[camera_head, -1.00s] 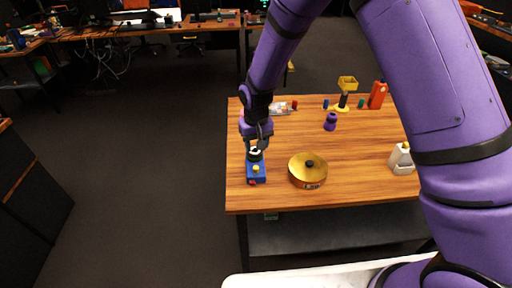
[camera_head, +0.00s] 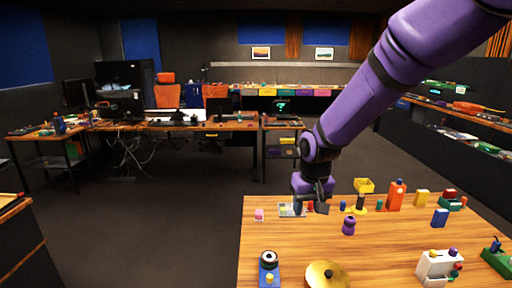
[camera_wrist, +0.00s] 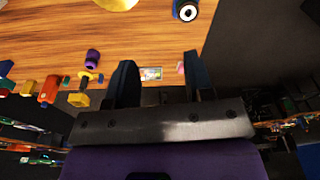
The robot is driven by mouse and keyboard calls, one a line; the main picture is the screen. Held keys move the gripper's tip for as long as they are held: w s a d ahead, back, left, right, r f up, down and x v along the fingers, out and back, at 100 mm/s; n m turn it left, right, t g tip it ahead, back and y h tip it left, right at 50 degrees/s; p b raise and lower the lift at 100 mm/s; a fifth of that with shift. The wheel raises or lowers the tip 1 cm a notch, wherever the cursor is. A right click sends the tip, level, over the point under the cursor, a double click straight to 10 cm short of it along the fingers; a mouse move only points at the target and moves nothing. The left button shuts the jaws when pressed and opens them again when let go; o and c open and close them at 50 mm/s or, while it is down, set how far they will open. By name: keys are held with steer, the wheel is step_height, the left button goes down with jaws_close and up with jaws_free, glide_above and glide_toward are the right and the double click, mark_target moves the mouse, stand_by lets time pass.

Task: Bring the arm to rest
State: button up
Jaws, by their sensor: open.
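The trackball panel (camera_head: 268,268) is a small blue box with a dark and white ball on top and a yellow part in front. It sits at the table's near left, cut by the lower edge of the head view. Its ball end also shows at the top of the wrist view (camera_wrist: 186,10). My gripper (camera_head: 316,207) is raised near the table's far left edge, well apart from the panel.
A gold round lid (camera_head: 327,274) lies right of the panel. A small flat card-like item (camera_head: 291,210), a purple piece (camera_head: 348,226), a yellow-topped stand (camera_head: 362,193) and an orange bottle (camera_head: 396,194) are near the table's back. The table's left-middle is clear.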

steer(key=s+d+r+m+t, duration=0.1)
steer(key=s+d+r+t, duration=0.1)
steer(key=s+d+r, duration=1.1)
steer(key=s+d+r+t, duration=0.1)
steer(key=s+d+r, duration=0.1)
steer(key=s, duration=0.5)
steer(key=s+d+r+m, duration=0.1)
steer(key=s+d+r, duration=0.1)
steer(key=s, duration=0.5)
steer(key=shift+s+r+t+h, duration=0.15)
steer(key=shift+r+t+h, duration=0.2)
steer(key=shift+r, duration=0.25)
